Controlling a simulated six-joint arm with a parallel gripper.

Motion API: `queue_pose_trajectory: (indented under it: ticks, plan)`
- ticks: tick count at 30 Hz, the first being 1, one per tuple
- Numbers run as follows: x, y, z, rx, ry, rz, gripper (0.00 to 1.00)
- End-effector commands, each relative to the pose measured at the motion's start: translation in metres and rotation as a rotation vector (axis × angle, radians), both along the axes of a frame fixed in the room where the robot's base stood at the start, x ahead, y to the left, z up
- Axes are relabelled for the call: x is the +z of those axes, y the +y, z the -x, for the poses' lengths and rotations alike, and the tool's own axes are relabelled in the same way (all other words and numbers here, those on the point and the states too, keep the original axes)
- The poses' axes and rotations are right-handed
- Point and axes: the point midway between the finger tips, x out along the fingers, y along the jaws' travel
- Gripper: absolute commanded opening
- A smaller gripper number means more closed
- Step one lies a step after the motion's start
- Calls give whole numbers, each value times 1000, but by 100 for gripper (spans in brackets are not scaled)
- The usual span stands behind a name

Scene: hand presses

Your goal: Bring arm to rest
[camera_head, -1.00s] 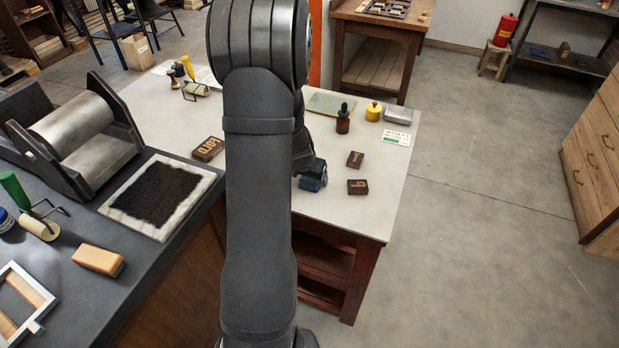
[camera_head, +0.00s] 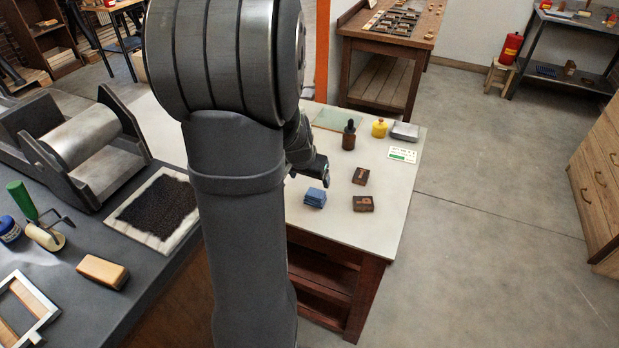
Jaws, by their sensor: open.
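My gripper (camera_head: 324,178) is partly in view behind my arm, just above the white-topped table (camera_head: 392,228). It is open and appears empty. A blue block (camera_head: 315,197) lies on the table just below and in front of it, apart from it as far as I can see. My arm's large dark links cover the left part of the table, so what lies there is hidden.
Two dark wooden type blocks (camera_head: 362,204) lie right of the blue block. A brown dropper bottle (camera_head: 349,136), a yellow pot (camera_head: 379,128), a grey tin (camera_head: 404,131) and a card (camera_head: 403,154) stand behind. A press (camera_head: 75,140) and inked slab (camera_head: 155,208) are left.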

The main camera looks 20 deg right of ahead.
Motion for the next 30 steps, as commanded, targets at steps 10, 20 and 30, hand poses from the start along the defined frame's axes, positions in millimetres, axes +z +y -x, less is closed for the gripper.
queue_pose_trajectory:
  ticks: [10, 20, 30]
  plan:
    - [-7, -2, -2, -1, 0, -1, 78]
    - [-46, -13, -13, -2, 3, -1, 78]
    - [-90, -26, -26, 0, 2, -1, 78]
